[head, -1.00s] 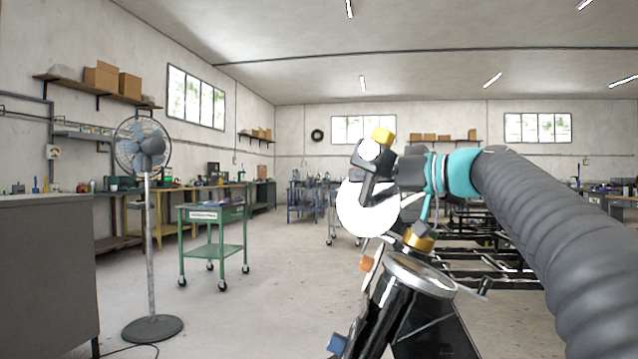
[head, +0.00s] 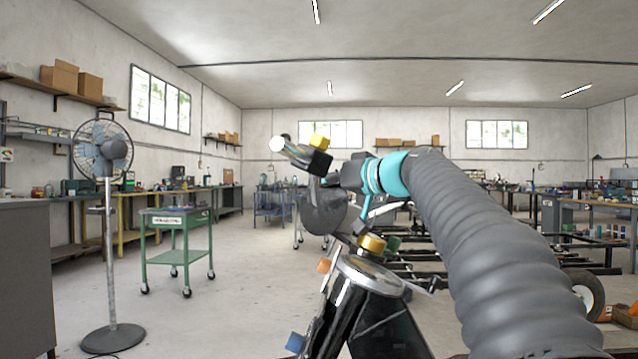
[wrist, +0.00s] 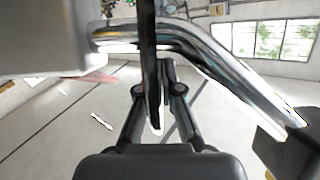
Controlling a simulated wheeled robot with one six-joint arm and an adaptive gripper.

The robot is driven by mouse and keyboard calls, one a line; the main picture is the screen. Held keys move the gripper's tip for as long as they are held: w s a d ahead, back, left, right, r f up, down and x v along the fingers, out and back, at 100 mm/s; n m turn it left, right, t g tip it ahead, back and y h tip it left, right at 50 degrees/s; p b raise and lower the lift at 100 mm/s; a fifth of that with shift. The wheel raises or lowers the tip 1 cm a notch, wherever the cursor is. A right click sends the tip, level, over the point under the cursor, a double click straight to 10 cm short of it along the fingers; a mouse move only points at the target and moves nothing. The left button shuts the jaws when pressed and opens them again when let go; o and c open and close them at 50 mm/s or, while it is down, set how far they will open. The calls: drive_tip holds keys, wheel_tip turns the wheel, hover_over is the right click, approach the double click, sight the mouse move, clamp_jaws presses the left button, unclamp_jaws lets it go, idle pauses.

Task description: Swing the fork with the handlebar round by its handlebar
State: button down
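The fork (head: 362,305) with its chrome top and dark legs leans at centre bottom in the head view, with gold, orange and blue fittings. Its handlebar (head: 295,152) shows a bright end pointing left, beside a yellow and a black block. In the wrist view the handlebar (wrist: 200,50) is a bent chrome tube crossing the upper part. My gripper (wrist: 163,72) is at this tube, its fingers drawn close together on it. A thin dark piece (wrist: 149,50) runs between the fingers and hides part of their tips. In the head view my wrist hides the grip.
A dark round disc (head: 325,212) hangs below the handlebar. A standing fan (head: 108,230) and a green trolley (head: 177,250) stand to the left. Black frames (head: 440,245) lie behind the fork. The floor between trolley and fork is clear.

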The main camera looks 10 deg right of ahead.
drive_tip(key=c, duration=1.4)
unclamp_jaws()
drive_tip(key=shift+o, duration=0.2)
drive_tip(key=v, duration=1.2)
drive_tip(key=shift+d, duration=0.1)
